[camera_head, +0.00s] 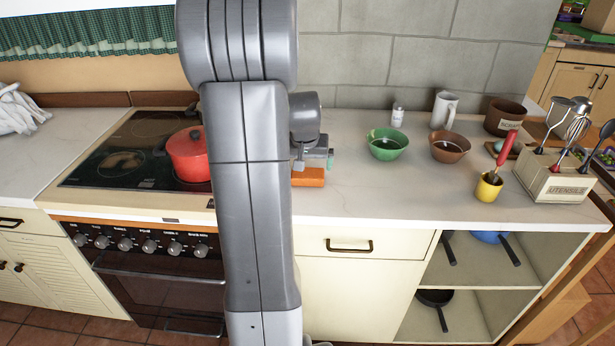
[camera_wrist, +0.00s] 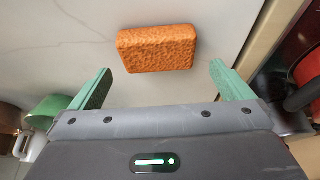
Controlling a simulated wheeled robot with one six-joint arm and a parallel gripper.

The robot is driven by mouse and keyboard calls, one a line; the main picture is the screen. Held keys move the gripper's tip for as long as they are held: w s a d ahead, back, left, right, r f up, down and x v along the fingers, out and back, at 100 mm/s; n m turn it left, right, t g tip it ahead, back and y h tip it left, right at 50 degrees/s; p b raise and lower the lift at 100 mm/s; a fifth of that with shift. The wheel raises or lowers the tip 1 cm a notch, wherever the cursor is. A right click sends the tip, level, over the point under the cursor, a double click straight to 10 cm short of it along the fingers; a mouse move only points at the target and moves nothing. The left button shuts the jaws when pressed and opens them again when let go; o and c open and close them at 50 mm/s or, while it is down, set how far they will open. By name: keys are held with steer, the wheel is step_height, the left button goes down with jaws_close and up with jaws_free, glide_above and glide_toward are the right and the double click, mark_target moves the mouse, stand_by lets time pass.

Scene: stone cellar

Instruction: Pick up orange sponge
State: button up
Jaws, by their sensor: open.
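The orange sponge (camera_head: 309,177) lies on the pale countertop, just right of the stove and partly hidden behind my arm in the head view. In the wrist view the sponge (camera_wrist: 156,48) is a whole rectangular block, lying flat ahead of the fingers and between their lines. My gripper (camera_wrist: 160,85) is open, with one green finger on each side and nothing between them. In the head view my gripper (camera_head: 316,160) is close to the sponge, mostly hidden by my arm. I cannot tell whether it touches the sponge.
A red pot (camera_head: 188,157) stands on the black cooktop (camera_head: 120,150) to the left. A green bowl (camera_head: 387,144), a brown bowl (camera_head: 450,147), a yellow cup (camera_head: 488,188) and a utensil box (camera_head: 555,178) stand to the right. The counter front right of the sponge is clear.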

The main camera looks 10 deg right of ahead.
mark_target(307, 173)
steer(key=x, duration=0.4)
steer(key=shift+s+d+f, duration=0.1)
steer(key=shift+s, duration=0.05)
steer(key=c, duration=0.9)
steer(key=shift+o, duration=0.2)
step_height(307, 173, up, 10)
